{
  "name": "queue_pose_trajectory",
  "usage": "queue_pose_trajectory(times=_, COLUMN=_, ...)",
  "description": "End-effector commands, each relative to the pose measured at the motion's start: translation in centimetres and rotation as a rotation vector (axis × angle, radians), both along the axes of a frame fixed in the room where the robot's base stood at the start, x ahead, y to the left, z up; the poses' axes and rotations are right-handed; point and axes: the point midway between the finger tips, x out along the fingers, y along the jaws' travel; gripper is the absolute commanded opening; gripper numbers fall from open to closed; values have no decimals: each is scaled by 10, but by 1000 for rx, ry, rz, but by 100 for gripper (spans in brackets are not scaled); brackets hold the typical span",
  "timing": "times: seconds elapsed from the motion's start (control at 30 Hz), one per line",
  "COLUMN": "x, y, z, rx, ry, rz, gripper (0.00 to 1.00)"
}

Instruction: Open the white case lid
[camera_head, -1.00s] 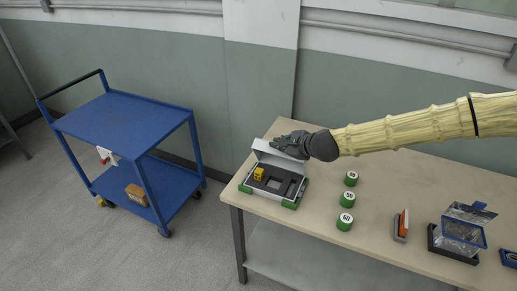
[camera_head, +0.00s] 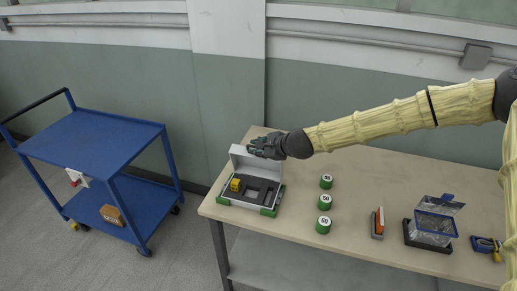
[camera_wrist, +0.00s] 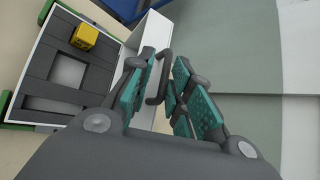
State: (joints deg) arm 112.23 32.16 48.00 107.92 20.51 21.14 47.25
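The white case (camera_head: 227,201) sits near the left end of the table, with a dark grey insert and green corners. Its white lid (camera_head: 238,152) is raised, standing up along the back edge. A yellow block (camera_head: 236,185) lies in the left of the insert, and it also shows in the wrist view (camera_wrist: 84,37). My gripper (camera_head: 262,147) is at the lid's upper edge. In the wrist view, my gripper's teal-padded fingers (camera_wrist: 163,68) are spread on either side of the lid's dark handle (camera_wrist: 167,80), with a gap between them. Whether a pad touches the handle is unclear.
Several green-sided round tins (camera_head: 324,202) stand right of the case. Farther right are an orange item in a grey holder (camera_head: 377,223) and a clear box (camera_head: 434,225). A blue cart (camera_head: 90,140) stands left of the table (camera_head: 300,233). The wall is close behind.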

Motion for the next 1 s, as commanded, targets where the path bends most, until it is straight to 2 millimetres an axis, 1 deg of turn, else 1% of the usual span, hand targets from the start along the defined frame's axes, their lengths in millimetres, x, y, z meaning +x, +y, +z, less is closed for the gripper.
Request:
queue_pose_trajectory(times=0.3, x=0, y=1, z=0, rx=1, ry=1, rz=1, gripper=30)
queue_pose_trajectory(times=0.47, x=-6, y=-4, z=6, rx=1, ry=0, rz=1, gripper=30)
queue_pose_trajectory(times=1.0, x=-59, y=-50, z=53, rx=1, ry=-1, rz=0, gripper=30)
